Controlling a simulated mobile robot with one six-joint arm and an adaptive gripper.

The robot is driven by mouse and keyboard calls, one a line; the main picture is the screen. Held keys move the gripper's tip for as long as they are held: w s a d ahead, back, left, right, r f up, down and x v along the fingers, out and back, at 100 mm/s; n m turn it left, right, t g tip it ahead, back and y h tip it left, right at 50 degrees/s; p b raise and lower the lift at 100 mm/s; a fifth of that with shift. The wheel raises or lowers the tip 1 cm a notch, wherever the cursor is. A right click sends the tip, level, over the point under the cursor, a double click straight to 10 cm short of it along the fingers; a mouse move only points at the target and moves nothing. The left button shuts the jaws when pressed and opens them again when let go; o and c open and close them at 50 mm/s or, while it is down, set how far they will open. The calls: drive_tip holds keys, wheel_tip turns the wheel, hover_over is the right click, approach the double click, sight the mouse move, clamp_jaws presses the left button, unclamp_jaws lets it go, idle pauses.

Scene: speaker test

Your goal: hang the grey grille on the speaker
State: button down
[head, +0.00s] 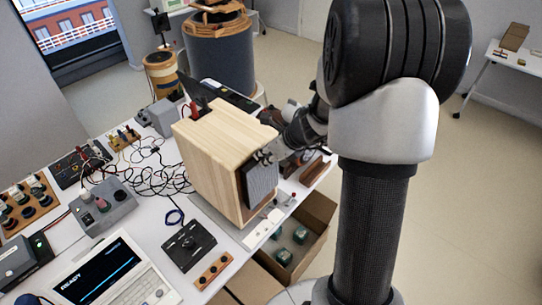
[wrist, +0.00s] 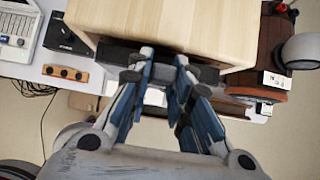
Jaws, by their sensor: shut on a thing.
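The speaker (head: 215,155) is a pale wooden box standing upright on the table. Its top also fills the upper middle of the wrist view (wrist: 180,30). The grey grille (head: 262,187) is a ribbed panel, upright at the speaker's front face. It covers part of that face, and I cannot tell whether it touches or is hooked on. My gripper (head: 264,157) is shut on the grille at its top edge. In the wrist view my gripper's blue and grey fingers (wrist: 163,68) reach the front edge of the speaker. The contact itself is partly hidden.
A cardboard box (head: 318,212) with green items stands below the table's front edge. A black control box (head: 188,245), a white console (head: 112,275) and tangled cables (head: 155,172) lie left of the speaker. A brown wooden object (wrist: 270,45) is close on the right.

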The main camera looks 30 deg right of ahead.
drive_tip(key=shift+s, duration=0.25)
idle(0.8)
drive_tip(key=shift+w+a, duration=0.15)
drive_tip(key=shift+w, duration=0.4)
idle(2.0)
drive_tip(key=shift+f+b, duration=0.5)
drive_tip(key=shift+f, duration=0.1)
idle(1.4)
drive_tip(key=c, duration=1.4)
unclamp_jaws()
drive_tip(key=shift+o, duration=0.2)
